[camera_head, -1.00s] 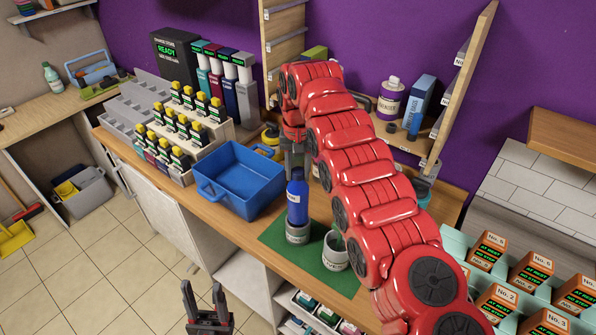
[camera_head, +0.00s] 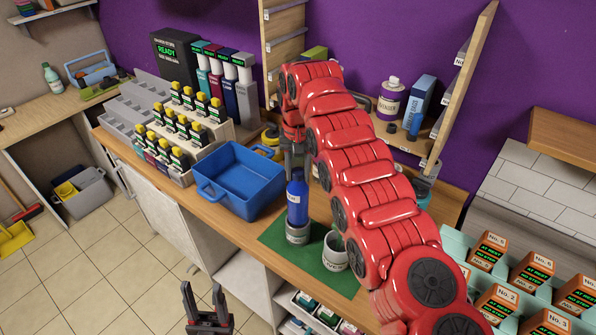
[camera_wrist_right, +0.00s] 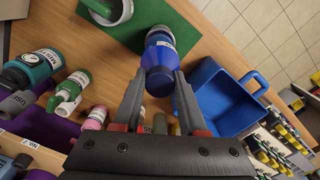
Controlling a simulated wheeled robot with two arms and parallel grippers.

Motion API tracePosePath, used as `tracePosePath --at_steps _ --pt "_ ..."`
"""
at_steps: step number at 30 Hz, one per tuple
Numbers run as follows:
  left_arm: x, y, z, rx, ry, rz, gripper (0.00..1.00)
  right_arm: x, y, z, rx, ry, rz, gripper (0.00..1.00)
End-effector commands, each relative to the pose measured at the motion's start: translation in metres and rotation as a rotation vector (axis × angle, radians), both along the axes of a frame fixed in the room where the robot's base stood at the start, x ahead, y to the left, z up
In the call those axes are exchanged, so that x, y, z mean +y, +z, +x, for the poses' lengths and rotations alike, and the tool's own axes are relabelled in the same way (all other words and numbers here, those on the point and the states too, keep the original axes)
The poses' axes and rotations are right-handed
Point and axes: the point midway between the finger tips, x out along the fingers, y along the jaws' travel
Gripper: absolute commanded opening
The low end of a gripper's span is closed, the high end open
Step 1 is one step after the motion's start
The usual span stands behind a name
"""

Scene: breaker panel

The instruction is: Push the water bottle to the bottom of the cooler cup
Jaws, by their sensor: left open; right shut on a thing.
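The blue water bottle (camera_head: 297,202) has a pale label and stands upright with its lower end inside a grey cup (camera_head: 298,233) on a green mat. How deep it sits in the cup is hidden by the cup wall. My right gripper (camera_head: 297,172) is shut on the bottle's upper end from above. In the right wrist view its two fingers (camera_wrist_right: 160,84) close around the bottle (camera_wrist_right: 161,58). My left gripper (camera_head: 208,300) is open and empty, low in front of the counter and apart from the bottle.
A second grey cup (camera_head: 335,251) stands on the green mat (camera_head: 339,281), right of the bottle. A blue bin (camera_head: 240,180) is on the left. My red right arm covers the counter to the right. In the wrist view, several bottles (camera_wrist_right: 70,88) lie on the left.

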Motion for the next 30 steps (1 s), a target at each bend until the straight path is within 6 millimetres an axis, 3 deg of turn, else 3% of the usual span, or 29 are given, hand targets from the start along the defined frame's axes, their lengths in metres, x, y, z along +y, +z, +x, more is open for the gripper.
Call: tracePosePath --at_steps 30 --pt "0.0 -0.025 0.0 0.0 0.0 0.0 0.5 0.0 -0.025 0.0 -0.001 0.0 0.0 0.0"
